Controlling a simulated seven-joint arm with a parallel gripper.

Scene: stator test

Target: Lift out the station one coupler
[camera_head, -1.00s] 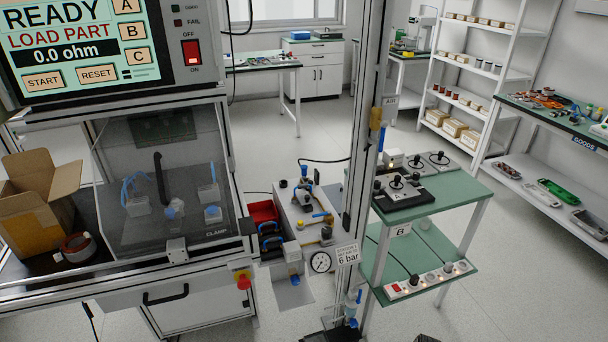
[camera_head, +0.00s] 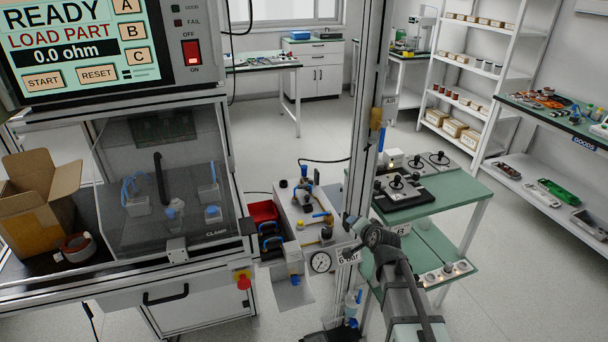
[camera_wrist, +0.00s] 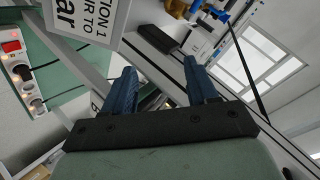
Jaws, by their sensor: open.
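The station 1 air panel (camera_head: 290,206) is a pale board with brass fittings and blue levers, left of the aluminium post. Its round gauge (camera_head: 320,262) is beside the station 1 sign (camera_head: 348,254), now partly covered by my arm. I cannot tell which fitting is the station one coupler. My gripper (camera_wrist: 160,85) is open, with two blue fingers apart and nothing between them in the wrist view. The station 1 sign (camera_wrist: 85,18) is close beyond the fingers at upper left. In the head view my arm's end is beside the post, right of the panel; its fingertips are not clear.
The aluminium post (camera_head: 366,130) stands close to my arm. A green two-level cart (camera_head: 450,195) with a power strip (camera_head: 440,276) is at right. The test cabinet (camera_head: 165,190) and a red bin (camera_head: 263,212) are at left. Open floor lies behind.

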